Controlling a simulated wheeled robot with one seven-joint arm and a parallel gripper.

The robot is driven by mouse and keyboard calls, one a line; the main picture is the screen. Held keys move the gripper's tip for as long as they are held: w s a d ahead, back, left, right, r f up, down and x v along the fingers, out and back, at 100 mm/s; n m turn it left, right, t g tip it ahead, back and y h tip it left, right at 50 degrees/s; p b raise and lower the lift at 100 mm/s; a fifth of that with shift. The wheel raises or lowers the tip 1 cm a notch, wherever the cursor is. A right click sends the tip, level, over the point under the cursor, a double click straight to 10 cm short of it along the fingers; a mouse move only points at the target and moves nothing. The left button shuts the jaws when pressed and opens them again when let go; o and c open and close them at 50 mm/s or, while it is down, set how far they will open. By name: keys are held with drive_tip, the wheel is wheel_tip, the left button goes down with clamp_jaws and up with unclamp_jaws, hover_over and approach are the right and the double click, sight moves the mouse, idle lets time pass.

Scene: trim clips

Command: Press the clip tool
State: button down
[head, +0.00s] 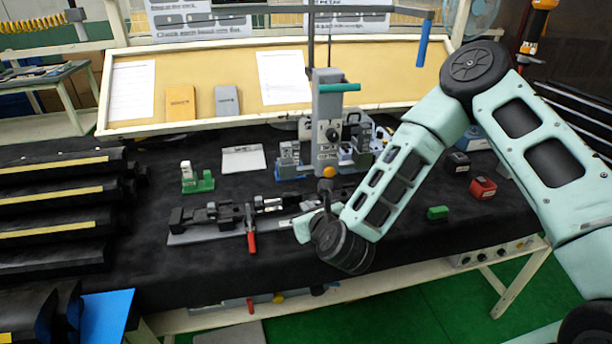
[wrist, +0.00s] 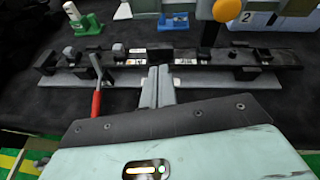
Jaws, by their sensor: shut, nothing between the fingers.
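A tall grey press-like tool (head: 327,125) with a teal lever (head: 340,88) and an orange knob (head: 328,172) low on its front stands at the middle of the bench. The knob also shows at the top of the wrist view (wrist: 227,10). In front of it lies a long dark fixture (head: 215,218) with a red-handled clamp (head: 251,240); the fixture crosses the wrist view (wrist: 225,60). I cannot tell which of these is the clip tool. My gripper (wrist: 158,72) is shut and empty, its tips over the fixture's middle. Contact cannot be told. In the head view my wrist partly hides the fixture's right end.
A green block holder (head: 197,183) and a white plate (head: 243,159) stand left of the tool. A red bin (head: 482,188), a black bin (head: 457,162) and a green block (head: 438,213) lie to the right. Dark racks (head: 60,205) fill the left. The bench front is mostly bare.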

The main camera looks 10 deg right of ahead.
drive_tip(key=d+m, duration=0.1)
drive_tip(key=d+m+h, duration=0.1)
drive_tip(key=shift+w+m, duration=0.25)
drive_tip(key=shift+m, duration=0.15)
drive_tip(key=p+x, duration=0.1)
drive_tip(key=x, duration=0.2)
drive_tip(key=p+x, duration=0.1)
drive_tip(key=x, duration=0.2)
drive_tip(key=p+x, duration=0.2)
drive_tip(key=x, duration=0.1)
drive_tip(key=shift+w+d+r, duration=0.1)
drive_tip(key=shift+w+r, duration=0.05)
drive_tip(key=shift+w, duration=0.25)
drive_tip(key=shift+w+r+p, duration=0.1)
drive_tip(key=shift+r+p, duration=1.35)
drive_tip(key=shift+r, duration=0.35)
drive_tip(key=shift+w, duration=0.1)
